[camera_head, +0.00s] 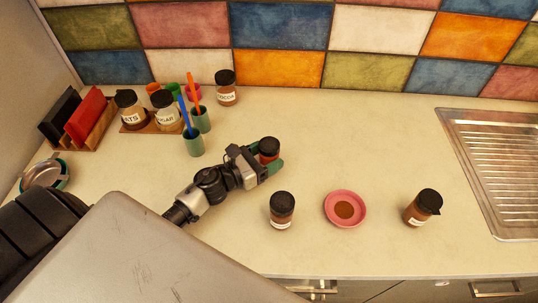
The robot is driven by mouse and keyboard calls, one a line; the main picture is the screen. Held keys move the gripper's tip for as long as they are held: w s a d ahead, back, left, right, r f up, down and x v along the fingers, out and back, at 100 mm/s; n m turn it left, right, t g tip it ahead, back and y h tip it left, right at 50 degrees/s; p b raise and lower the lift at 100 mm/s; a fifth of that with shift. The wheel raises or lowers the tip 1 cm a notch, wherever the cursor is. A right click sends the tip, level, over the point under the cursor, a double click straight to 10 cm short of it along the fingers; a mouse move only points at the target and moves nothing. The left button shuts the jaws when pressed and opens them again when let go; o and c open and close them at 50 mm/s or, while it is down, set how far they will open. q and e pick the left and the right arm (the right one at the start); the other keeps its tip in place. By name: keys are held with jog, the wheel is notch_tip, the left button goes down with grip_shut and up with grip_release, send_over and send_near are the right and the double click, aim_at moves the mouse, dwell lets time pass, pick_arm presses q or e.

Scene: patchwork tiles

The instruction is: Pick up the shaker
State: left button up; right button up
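A small shaker-like jar (269,146) with a dark lid and a reddish-brown body stands on the counter near the middle of the head view. My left gripper (265,162) is at this jar, with a green fingertip along its near side. The gripper hides much of the jar's lower part, and I cannot tell whether the fingers press on it. Two similar dark-lidded jars stand apart from the gripper: one (282,209) nearer the front edge, one (423,207) farther right. My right gripper is not in view.
A pink saucer (329,209) with brown powder sits between the two front jars. A cocoa jar (226,91), green cups (194,145) with brushes and labelled jars (130,110) stand at the back left. A metal sink (500,165) is at right.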

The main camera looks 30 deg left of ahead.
aim_at(272, 147)
pick_arm(q)
jog(key=c, duration=0.7)
jog(key=shift+o, duration=0.2)
jog(key=shift+r, duration=0.1)
jog(key=shift+r, duration=0.5)
jog(key=r, duration=0.2)
jog(key=d+r, duration=0.1)
jog(key=r, duration=0.1)
jog(key=shift+d+p, duration=0.15)
jog(key=shift+p, duration=0.25)
jog(key=d+r+p, duration=0.3)
jog(key=d+r, duration=0.2)
jog(key=d, duration=0.5)
jog(key=shift+w+d+r+p, duration=0.2)
jog(key=shift+w+r+p, duration=0.15)
jog(key=shift+r, duration=0.05)
